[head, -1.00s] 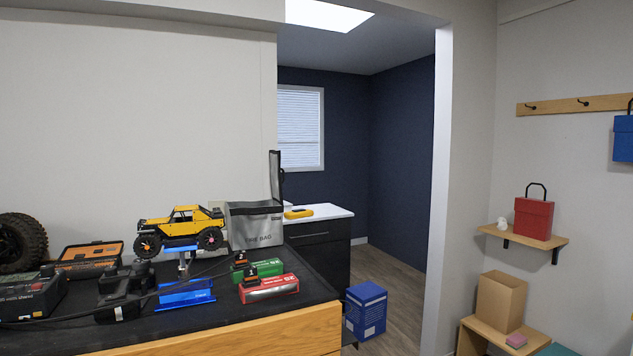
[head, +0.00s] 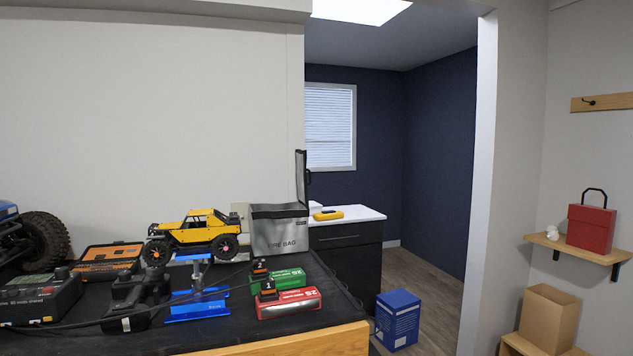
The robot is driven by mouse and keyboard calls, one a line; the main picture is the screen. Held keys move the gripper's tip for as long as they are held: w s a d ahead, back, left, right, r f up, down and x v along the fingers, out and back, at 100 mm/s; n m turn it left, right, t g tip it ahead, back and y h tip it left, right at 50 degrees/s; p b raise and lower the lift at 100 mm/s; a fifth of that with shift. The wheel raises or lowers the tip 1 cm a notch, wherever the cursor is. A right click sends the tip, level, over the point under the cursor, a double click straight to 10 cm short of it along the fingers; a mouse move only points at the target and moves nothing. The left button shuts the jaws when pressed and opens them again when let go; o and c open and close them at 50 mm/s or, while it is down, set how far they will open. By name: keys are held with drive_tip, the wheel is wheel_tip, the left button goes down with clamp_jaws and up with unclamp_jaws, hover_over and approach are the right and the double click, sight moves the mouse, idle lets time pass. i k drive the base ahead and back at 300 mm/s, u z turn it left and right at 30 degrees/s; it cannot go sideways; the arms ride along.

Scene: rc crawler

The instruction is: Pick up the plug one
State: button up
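Two small black plugs with orange marks sit by the battery packs on the black-topped workbench (head: 330,327). The front plug (head: 268,290) carries a mark that looks like a 1 and sits at the left end of the red battery pack (head: 293,302). The rear plug (head: 260,268) seems marked 2 and sits at the left end of the green battery pack (head: 285,279). Whether either plug is joined to its pack is too small to tell. My gripper is not in view.
A yellow crawler (head: 197,234) stands on a blue stand (head: 197,303) left of the packs. A grey fire bag (head: 280,232) stands behind them. A black charger (head: 40,298), cables and an orange case (head: 108,262) fill the left side. A blue box (head: 397,319) stands on the floor.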

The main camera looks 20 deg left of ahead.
sight(268, 287)
drive_tip(key=u, duration=0.05)
drive_tip(key=i, duration=3.95)
drive_tip(key=u, duration=3.2)
